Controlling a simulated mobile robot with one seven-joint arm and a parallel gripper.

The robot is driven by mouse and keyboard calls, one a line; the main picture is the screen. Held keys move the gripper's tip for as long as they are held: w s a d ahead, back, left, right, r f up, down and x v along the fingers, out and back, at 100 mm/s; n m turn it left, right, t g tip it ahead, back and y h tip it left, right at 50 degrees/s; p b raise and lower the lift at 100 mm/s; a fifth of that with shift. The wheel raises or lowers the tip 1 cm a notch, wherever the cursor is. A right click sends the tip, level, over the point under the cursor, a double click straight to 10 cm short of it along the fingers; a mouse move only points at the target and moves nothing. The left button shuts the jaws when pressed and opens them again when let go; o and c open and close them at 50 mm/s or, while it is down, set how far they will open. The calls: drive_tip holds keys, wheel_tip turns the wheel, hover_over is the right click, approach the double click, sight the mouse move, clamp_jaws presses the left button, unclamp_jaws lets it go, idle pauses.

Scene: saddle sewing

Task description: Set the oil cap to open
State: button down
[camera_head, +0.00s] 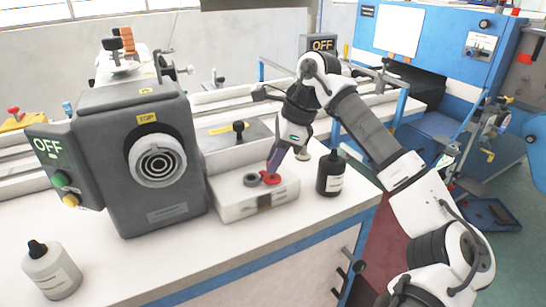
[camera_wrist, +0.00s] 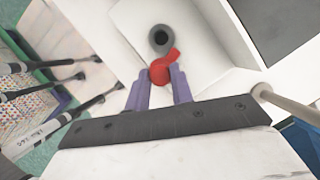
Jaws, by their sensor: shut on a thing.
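The oil cap (camera_wrist: 166,65) is a small red piece, seen between the purple fingertips of my gripper (camera_wrist: 159,76) in the wrist view. My gripper is shut on it. In the head view the red cap (camera_head: 271,179) shows at the tip of my gripper (camera_head: 272,172), low over the white block (camera_head: 234,208). A dark grey round opening (camera_wrist: 161,39) lies right beside the cap. It also shows in the head view (camera_head: 251,180), just left of the cap. I cannot tell whether the cap is attached to the block.
A black bottle (camera_head: 330,176) stands right of the block, close to my gripper. A dark grey machine (camera_head: 140,200) with a round dial stands to the left. A white bottle (camera_head: 50,272) is at the front left.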

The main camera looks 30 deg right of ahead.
drive_tip(key=shift+d+n, duration=0.1)
drive_tip(key=shift+n, duration=0.3)
drive_tip(key=c, duration=1.2)
unclamp_jaws()
drive_tip(key=shift+c, duration=0.2)
drive_tip(key=shift+r, duration=0.1)
drive_tip(key=v, duration=1.3)
drive_tip(key=shift+d+r, duration=0.25)
drive_tip(key=shift+d, duration=0.05)
drive_tip(key=shift+w, duration=0.1)
